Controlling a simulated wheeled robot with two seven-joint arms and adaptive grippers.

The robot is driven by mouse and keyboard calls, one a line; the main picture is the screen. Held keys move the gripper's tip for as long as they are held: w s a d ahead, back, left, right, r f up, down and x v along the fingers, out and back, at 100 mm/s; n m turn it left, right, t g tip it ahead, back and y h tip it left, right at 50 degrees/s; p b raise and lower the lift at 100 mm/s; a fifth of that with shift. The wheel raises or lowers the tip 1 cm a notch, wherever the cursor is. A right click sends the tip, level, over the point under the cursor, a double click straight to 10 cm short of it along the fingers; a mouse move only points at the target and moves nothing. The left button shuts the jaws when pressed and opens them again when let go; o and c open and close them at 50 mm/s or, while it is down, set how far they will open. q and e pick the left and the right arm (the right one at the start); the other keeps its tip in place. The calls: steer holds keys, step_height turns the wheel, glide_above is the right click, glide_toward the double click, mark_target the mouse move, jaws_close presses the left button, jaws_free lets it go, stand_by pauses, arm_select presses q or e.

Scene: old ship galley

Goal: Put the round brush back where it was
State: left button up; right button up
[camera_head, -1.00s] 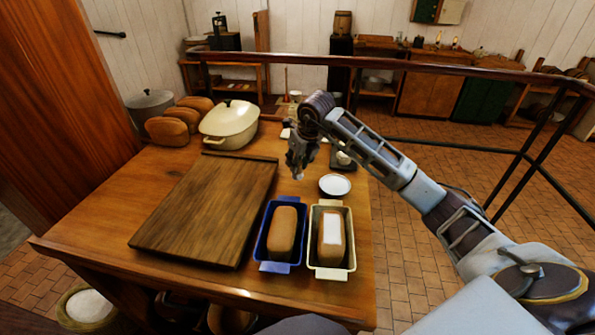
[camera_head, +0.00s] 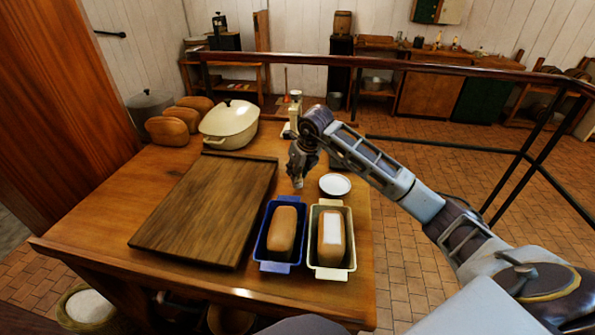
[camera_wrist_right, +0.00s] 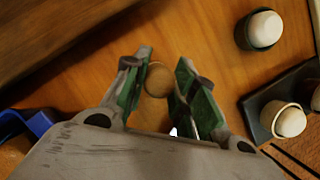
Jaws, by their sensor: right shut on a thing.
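My right gripper (camera_head: 298,182) is over the table, just left of the white saucer (camera_head: 335,185) and behind the blue loaf pan. In the right wrist view its green-padded fingers (camera_wrist_right: 158,92) are on either side of a small round brown thing (camera_wrist_right: 157,79), which I take to be the round brush. Only its rounded end shows; the rest is hidden. In the head view the gripper hides it, and I cannot tell whether it touches the table. My left gripper is not in view.
The blue pan (camera_head: 264,247) and cream pan (camera_head: 316,259) hold loaves near the front. A large board (camera_head: 205,205) lies to the left. In the wrist view, a dark tray (camera_wrist_right: 253,103) and a cup with a white rounded top (camera_wrist_right: 262,30) are close on the right.

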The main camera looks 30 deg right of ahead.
steer(key=o, duration=0.6)
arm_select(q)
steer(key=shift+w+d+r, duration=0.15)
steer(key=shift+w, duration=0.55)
arm_select(e)
steer(key=o, duration=0.5)
steer(key=shift+c, duration=0.2)
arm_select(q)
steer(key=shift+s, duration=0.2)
arm_select(e)
steer(key=shift+r, duration=0.15)
steer(key=shift+s+r, duration=0.1)
steer(key=shift+r, duration=0.2)
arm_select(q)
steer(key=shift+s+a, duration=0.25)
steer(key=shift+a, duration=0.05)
arm_select(e)
steer(key=v, duration=1.1)
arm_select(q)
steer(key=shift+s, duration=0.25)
arm_select(e)
steer(key=shift+s+r, duration=0.1)
